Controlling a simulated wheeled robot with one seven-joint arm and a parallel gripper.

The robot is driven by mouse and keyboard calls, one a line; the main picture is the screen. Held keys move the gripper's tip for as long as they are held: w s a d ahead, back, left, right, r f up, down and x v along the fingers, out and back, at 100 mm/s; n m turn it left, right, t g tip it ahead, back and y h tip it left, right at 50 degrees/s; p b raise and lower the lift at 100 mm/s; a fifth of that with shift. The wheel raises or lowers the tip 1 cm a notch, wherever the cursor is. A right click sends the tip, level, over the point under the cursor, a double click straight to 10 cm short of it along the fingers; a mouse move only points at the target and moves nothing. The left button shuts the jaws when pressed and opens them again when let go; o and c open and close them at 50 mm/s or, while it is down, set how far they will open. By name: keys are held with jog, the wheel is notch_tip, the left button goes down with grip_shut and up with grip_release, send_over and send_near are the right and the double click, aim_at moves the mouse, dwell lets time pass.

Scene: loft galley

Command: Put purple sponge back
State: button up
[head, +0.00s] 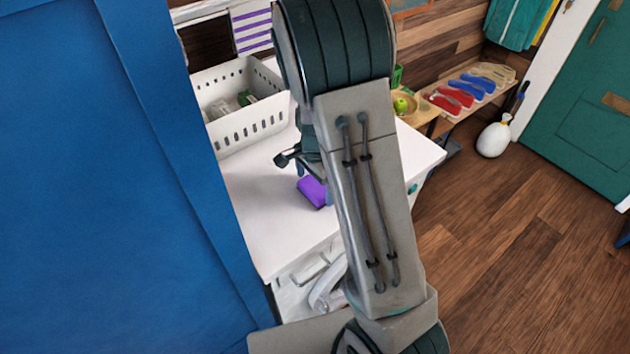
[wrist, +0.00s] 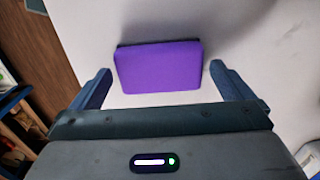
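The purple sponge (head: 312,191) lies on the white counter (head: 275,215), partly hidden by my arm in the head view. In the wrist view the sponge (wrist: 159,67) lies flat just ahead of my gripper, with a dark layer along its far edge. My gripper (wrist: 160,85) is open, one finger to each side of the sponge's near edge, with a gap on both sides. Nothing is held. In the head view my gripper is mostly hidden behind my arm.
A white perforated basket (head: 243,130) with small items stands on the counter behind the sponge. A tall blue panel (head: 90,200) fills the left. A green apple (head: 401,105) and a bench with shoes (head: 466,88) are to the right. Counter in front of the sponge is clear.

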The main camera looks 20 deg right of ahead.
aim_at(315, 187)
jog(key=shift+r, duration=0.1)
notch_tip(315, 187, up, 11)
jog(key=s+r+n+t, duration=0.2)
jog(key=s+r+n, duration=0.2)
jog(key=s, duration=0.5)
jog(key=s+r+n+t, duration=0.2)
jog(key=s+r+n, duration=0.2)
jog(key=s+n, duration=0.5)
jog(key=shift+s+r+b, duration=0.4)
jog(key=shift+s, duration=0.1)
jog(key=shift+d, duration=0.1)
